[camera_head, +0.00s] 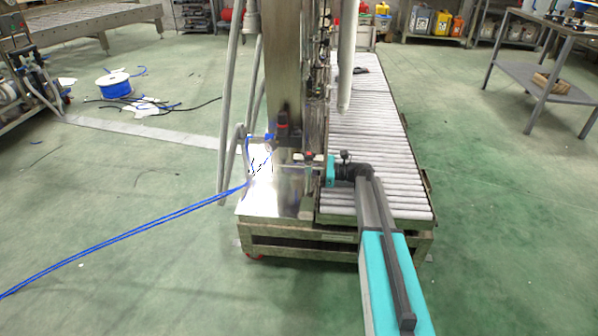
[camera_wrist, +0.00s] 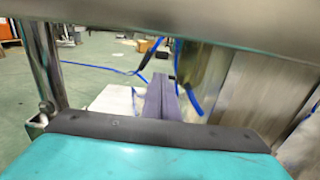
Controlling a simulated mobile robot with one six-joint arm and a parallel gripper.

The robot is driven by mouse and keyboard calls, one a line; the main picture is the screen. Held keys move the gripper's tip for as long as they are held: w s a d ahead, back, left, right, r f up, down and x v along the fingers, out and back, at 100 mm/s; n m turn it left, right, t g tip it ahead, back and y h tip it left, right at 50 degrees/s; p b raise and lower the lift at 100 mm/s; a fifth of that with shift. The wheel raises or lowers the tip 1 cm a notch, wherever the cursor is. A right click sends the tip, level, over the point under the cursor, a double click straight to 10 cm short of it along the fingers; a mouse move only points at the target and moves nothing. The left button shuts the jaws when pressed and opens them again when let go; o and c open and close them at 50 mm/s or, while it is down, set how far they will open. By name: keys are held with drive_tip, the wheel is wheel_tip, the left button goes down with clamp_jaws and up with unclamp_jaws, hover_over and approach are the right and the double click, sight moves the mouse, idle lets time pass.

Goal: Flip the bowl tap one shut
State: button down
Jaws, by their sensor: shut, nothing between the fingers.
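My gripper (camera_wrist: 163,84) shows in the wrist view as two dark grey fingers side by side, closed together, with nothing seen between them. In the head view my teal arm reaches up to the steel machine (camera_head: 284,60), and its end is beside the machine's lower right side, with the fingertips hard to make out. I cannot pick out the bowl tap for certain. A small black and red fitting (camera_head: 283,122) is on the front of the steel column, left of my arm's end. No tap handle is clear in the wrist view.
A roller conveyor (camera_head: 372,140) runs behind my arm on the right. Blue hoses (camera_head: 130,240) trail left from the machine, and one hangs close by the fingers in the wrist view (camera_wrist: 186,92). Steel bars stand close around the wrist. Open green floor lies left and right.

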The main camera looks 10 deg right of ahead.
drive_tip(key=shift+s+a+r+p, duration=0.2)
drive_tip(key=shift+a+p, duration=0.25)
drive_tip(key=shift+p, duration=2.1)
drive_tip(key=p, duration=0.3)
drive_tip(key=shift+s+a, duration=0.1)
drive_tip(key=shift+a, duration=0.3)
drive_tip(key=shift+a+f+p, duration=0.15)
drive_tip(key=shift+f+p, duration=0.05)
drive_tip(key=shift+p, duration=0.3)
drive_tip(key=shift+s, duration=0.1)
drive_tip(key=s+d+p, duration=0.1)
drive_tip(key=s+d, duration=0.1)
drive_tip(key=d, duration=0.1)
drive_tip(key=s+d+p, duration=0.2)
drive_tip(key=s+d, duration=0.1)
drive_tip(key=s+d+p, duration=0.1)
drive_tip(key=s+d, duration=0.2)
drive_tip(key=shift+s+d, duration=0.15)
drive_tip(key=shift+d, duration=0.15)
drive_tip(key=shift+s+d+p, duration=0.3)
drive_tip(key=shift+s+d, duration=0.15)
